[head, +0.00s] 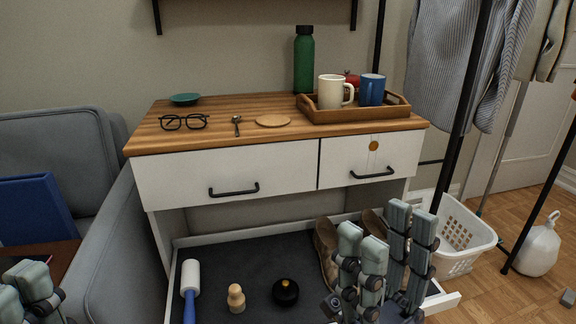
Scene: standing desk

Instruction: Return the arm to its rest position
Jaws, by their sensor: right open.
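My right gripper (386,242) is at the lower right, in front of the desk and below the drawers. Its grey-green fingers point up and stand apart, with nothing between them. It overlaps the brown shoes in the picture. My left gripper (28,290) shows only in part at the bottom left corner, by the armchair. Its fingers are cut off by the frame edge, so its opening is unclear.
The white desk (232,177) has closed drawers. A wooden tray (345,115) on it holds mugs. Below lies a dark mat (228,256) with a lint roller (189,285) and shoes (326,247). A laundry basket (462,232) and clothes rack stand right; an armchair (118,235) stands left.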

